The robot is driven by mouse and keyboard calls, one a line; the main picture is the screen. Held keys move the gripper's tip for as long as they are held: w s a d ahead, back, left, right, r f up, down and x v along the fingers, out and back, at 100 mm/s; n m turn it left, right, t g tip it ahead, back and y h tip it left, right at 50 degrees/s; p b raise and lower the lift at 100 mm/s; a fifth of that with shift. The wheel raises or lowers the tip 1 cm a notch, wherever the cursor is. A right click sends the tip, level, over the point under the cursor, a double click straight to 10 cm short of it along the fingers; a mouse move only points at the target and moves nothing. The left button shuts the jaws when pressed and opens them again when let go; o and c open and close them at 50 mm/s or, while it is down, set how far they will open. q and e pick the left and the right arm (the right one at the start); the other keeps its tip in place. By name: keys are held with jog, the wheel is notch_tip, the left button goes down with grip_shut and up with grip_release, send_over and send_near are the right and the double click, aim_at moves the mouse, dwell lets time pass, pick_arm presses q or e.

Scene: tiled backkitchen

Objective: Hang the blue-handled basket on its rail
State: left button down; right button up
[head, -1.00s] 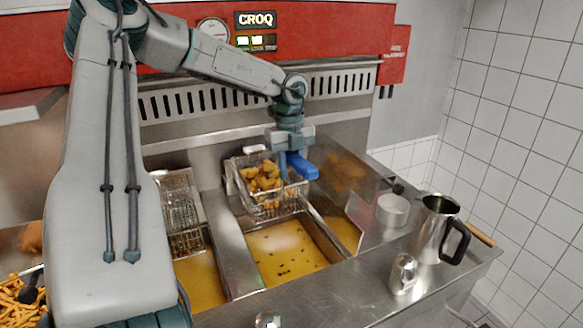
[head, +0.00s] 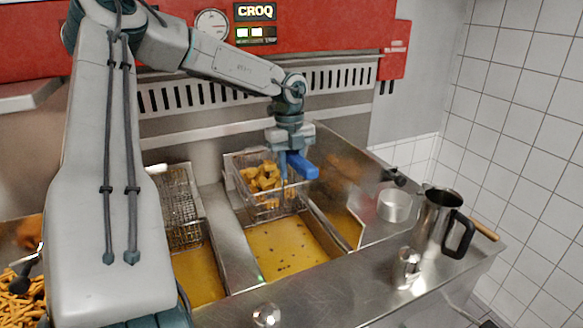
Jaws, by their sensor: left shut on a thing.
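The blue-handled basket (head: 277,208) is a wire basket with golden fried pieces (head: 262,176) in it. It hangs above the right oil vat (head: 285,248), near the vat's back wall. My left gripper (head: 291,152) is shut on its blue handle (head: 303,166), with the basket just below and left of the jaws. I cannot tell whether the basket touches the rail, as the basket's back edge is small and partly hidden. My right gripper is not in view.
A second wire basket (head: 180,212) hangs over the left vat (head: 199,275). A steel jug (head: 438,222), a shaker (head: 408,268) and a round tin (head: 394,205) stand on the right counter. Fries (head: 22,302) lie at the lower left. The slotted back panel is behind the vats.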

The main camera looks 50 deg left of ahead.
pick_arm(q)
jog(key=shift+d, duration=0.1)
jog(key=c, duration=1)
grip_release()
jog(key=shift+f, duration=0.1)
jog(key=shift+s, duration=0.1)
